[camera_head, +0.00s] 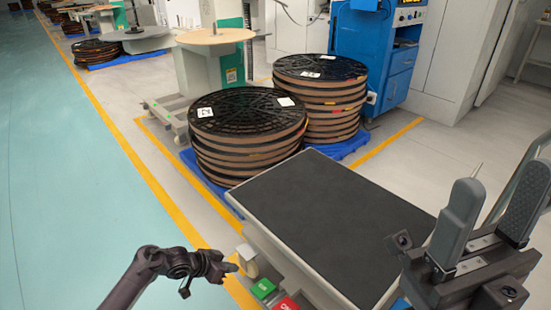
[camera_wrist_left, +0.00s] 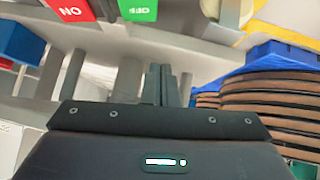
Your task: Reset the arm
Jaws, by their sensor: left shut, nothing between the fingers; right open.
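My left gripper (camera_head: 228,268) is at the lower middle of the head view, close beside a pale cylindrical post (camera_head: 247,261) on the station's near left corner. Its fingers (camera_wrist_left: 160,86) are together and empty in the left wrist view; whether they touch the post is unclear. A green button plate (camera_head: 263,289) and a red button plate (camera_head: 286,304) sit in front of the post. Both also show at the top of the left wrist view, green (camera_wrist_left: 137,9) and red (camera_wrist_left: 71,9). My right gripper (camera_head: 487,208) is open and empty at the right, its two grey fingers pointing up.
The station's dark flat top (camera_head: 335,215) lies between my arms, bare. Two stacks of black-topped reels stand behind it, a near one (camera_head: 245,135) and a far one (camera_head: 320,95), on blue pallets. A blue cabinet (camera_head: 380,50) stands farther back. The floor at left is clear.

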